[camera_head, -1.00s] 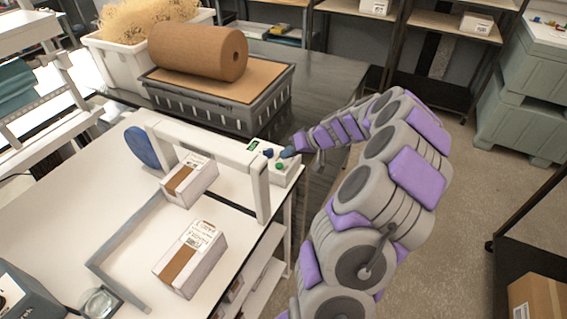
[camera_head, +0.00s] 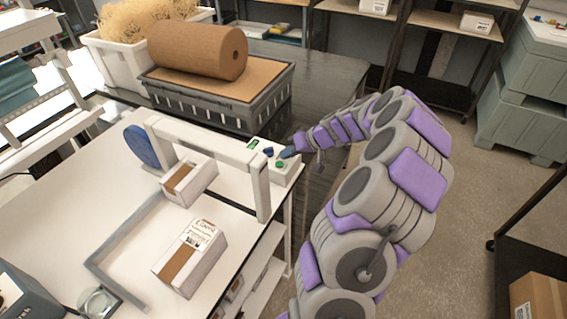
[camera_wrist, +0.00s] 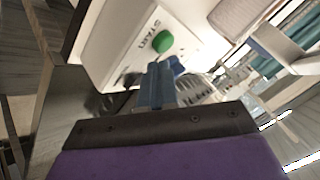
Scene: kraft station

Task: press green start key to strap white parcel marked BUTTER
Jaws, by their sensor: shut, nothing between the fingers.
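The green start key (camera_head: 279,163) sits on the white control box at the right end of the strapping arch. It also shows in the wrist view (camera_wrist: 162,42), beside the word START. My gripper (camera_head: 287,153) is shut and empty, its blue fingers just above the box, close to the key. In the wrist view the fingertips (camera_wrist: 163,68) appear just below the key; contact cannot be told. A white parcel with a brown band (camera_head: 193,181) is at the arch, partly hidden by its beam. Another banded white parcel (camera_head: 207,260) lies nearer on the table. I cannot read BUTTER on either.
The strapping arch (camera_head: 213,150) spans the white table (camera_head: 60,215). A grey angled rail (camera_head: 110,278) lies on the table at left. Behind are a dark crate (camera_head: 215,112) and a brown paper roll (camera_head: 200,50). Open floor lies right of my arm.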

